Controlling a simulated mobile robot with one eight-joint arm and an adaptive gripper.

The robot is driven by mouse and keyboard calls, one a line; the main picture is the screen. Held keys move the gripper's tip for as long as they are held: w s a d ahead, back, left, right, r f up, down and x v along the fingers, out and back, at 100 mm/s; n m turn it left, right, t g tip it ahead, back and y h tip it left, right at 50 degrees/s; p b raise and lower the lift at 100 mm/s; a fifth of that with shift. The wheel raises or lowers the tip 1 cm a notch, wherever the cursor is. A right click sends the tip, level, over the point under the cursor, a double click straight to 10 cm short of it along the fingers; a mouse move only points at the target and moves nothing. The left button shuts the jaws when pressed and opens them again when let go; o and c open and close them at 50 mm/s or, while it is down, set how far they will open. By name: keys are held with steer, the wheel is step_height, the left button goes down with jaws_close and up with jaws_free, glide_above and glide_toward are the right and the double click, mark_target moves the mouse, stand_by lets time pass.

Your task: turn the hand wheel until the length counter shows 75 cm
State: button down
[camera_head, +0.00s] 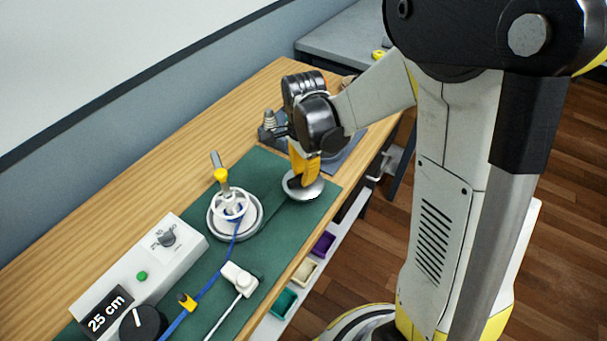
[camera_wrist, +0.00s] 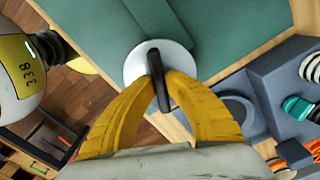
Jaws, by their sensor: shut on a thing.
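The length counter (camera_head: 107,313) reads "25 cm" on a dark display at the lower left in the head view. In the wrist view my gripper (camera_wrist: 160,82) is shut on the dark bar-shaped handle (camera_wrist: 158,88) of a white round disc (camera_wrist: 138,66). The disc is low over or on the mat; I cannot tell which.
A white reel (camera_head: 216,222) with a yellow-topped post stands mid-mat, between my gripper and the counter. A blue strap (camera_head: 206,286) runs from it past a yellow clip and a white tool (camera_head: 239,279). A white box (camera_head: 165,262) has a dial and green button. Small bins (camera_head: 322,243) line the front edge.

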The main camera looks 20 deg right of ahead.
steer(key=c, duration=1.4)
jaws_free()
step_height(320, 180, up, 12)
